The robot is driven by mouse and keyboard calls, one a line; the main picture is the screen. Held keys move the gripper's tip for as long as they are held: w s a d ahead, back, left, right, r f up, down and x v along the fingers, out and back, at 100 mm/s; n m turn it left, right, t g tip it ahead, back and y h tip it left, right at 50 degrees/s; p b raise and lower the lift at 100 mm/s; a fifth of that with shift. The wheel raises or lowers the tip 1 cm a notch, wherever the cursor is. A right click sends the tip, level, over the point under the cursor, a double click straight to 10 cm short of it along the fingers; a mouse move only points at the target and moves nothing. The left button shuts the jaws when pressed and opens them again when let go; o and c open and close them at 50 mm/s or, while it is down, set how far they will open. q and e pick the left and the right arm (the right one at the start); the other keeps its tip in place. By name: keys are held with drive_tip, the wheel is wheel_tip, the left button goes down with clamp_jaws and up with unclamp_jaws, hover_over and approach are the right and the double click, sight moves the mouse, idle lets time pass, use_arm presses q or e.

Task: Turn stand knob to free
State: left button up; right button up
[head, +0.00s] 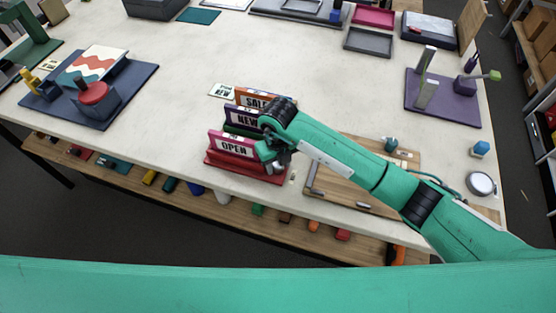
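A red stand (228,164) near the front edge of the table holds upright signs in a row: OPEN (233,146), NEW (243,120) and SALE (253,98). My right gripper (277,160) is at the right end of this stand, pointing down, by the right edge of the OPEN sign. Its fingers are small and partly hidden by my wrist, so I cannot tell whether they are open, shut or touching. No knob shows clearly on the stand; its right end is partly covered by my gripper. My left gripper is not in view.
A wooden board (345,187) lies right of the stand, under my forearm. A purple base (445,102) with upright plates stands at the right. A blue base (118,100) with a red round part (93,92) is at the left. The table's middle is clear.

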drive_tip(key=shift+f, duration=0.1)
drive_tip(key=c, duration=0.7)
